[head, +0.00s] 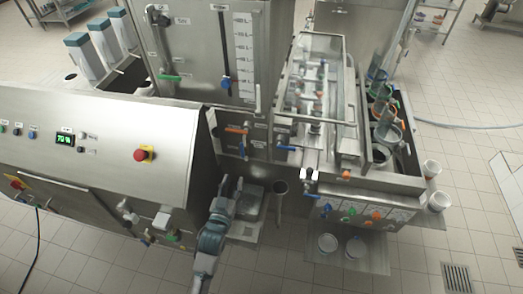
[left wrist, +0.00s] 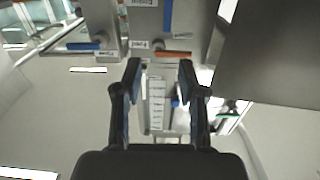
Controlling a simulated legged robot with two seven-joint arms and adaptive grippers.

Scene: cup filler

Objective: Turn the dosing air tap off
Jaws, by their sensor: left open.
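Several lever taps sit on the machine front, and their labels are too small or blurred to tell which is the dosing air tap. An orange-handled tap (head: 237,130) has its lever roughly level, with a blue lever (head: 242,150) pointing down below it. A blue-handled tap (head: 286,148) sits to their right. The left wrist view shows an orange lever (left wrist: 173,53) just beyond the fingertips and a blue lever (left wrist: 84,46) farther left. My left gripper (head: 231,183) is below the orange tap. Its fingers (left wrist: 160,70) are apart with nothing between them. My right gripper is out of view.
A control panel with a red emergency button (head: 144,153) lies left. A glass-sided enclosure (head: 315,75) and cups in a rack (head: 387,133) stand right.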

